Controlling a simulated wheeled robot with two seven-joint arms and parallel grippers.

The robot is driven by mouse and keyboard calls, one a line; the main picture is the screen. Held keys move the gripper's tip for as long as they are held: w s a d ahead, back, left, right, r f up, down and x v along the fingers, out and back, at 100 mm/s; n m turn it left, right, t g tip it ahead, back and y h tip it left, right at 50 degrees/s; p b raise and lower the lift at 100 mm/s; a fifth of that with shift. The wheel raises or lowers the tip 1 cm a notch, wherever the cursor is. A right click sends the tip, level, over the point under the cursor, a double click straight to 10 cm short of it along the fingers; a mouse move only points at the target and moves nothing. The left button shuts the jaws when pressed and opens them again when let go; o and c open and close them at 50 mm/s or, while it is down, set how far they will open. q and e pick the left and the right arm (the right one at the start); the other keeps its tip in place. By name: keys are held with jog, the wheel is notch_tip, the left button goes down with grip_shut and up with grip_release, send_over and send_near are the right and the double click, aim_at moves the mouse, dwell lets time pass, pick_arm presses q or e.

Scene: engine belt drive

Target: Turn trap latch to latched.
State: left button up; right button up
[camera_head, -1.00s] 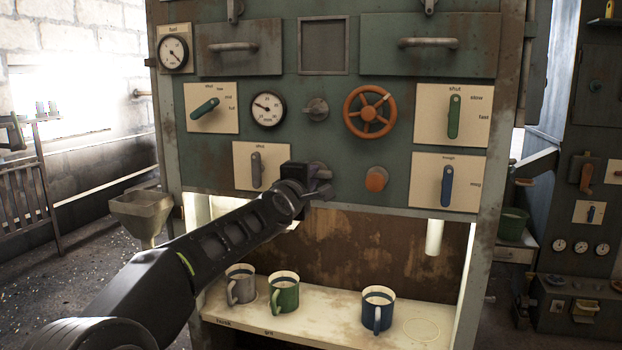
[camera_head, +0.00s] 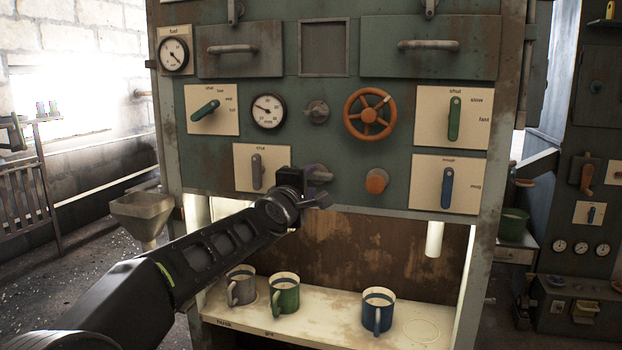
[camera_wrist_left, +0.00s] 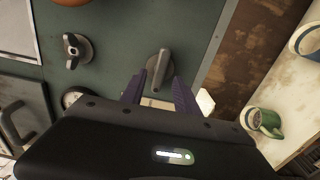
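A grey lever knob (camera_head: 320,174) sits low on the green panel, right beside my left gripper (camera_head: 316,196). No readable label marks it as the trap latch, but it is the control at my gripper. In the left wrist view the same knob (camera_wrist_left: 160,70) has a narrow handle on a round base, and its near end lies between the two purple-grey fingertips (camera_wrist_left: 158,84). The fingers are apart with a gap on each side of the handle; whether either touches it I cannot tell. In the head view my wrist partly hides the knob. My right gripper is not in view.
A similar grey knob (camera_head: 317,110) is above, beside a gauge (camera_head: 268,111). An orange handwheel (camera_head: 370,114), an orange button (camera_head: 376,181) and a grey lever (camera_head: 257,170) are nearby. Below, a shelf (camera_head: 340,334) holds a grey, a green (camera_head: 284,294) and a blue mug (camera_head: 378,311).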

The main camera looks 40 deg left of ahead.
pick_arm(q)
jog(key=v, duration=0.5)
jog(key=shift+s+d+p, duration=0.1)
jog(key=shift+p, duration=0.25)
jog(key=w+d+f+m+g+h, duration=0.25)
jog(key=d+f+m, duration=0.3)
jog(key=f, duration=0.55)
jog(key=w+d+f+m+g+h, duration=0.1)
jog(key=w+d+f+m, duration=0.35)
jog(key=f, duration=0.65)
jog(key=s+d+f+m+g+h, duration=0.25)
jog(key=s+d+f, duration=0.35)
jog(key=f, duration=0.5)
jog(key=s+d+f+m+g+h, duration=0.1)
jog(key=s+d+f+m+g, duration=0.2)
jog(key=d+f, duration=0.65)
jog(key=s+d+f+m+g+h, duration=0.1)
jog(key=s+d+f+m, duration=0.4)
jog(key=f, duration=0.8)
jog(key=s+d+f+g+h, duration=0.1)
jog(key=s+d+f+g, duration=0.35)
jog(key=s, duration=0.75)
jog(key=s+d+f+g+h, duration=0.15)
jog(key=s+d+f, duration=0.35)
jog(key=s+f, duration=0.5)
notch_tip(320, 180, up, 23)
jog(key=p, duration=2.1)
jog(key=shift+a, duration=0.2)
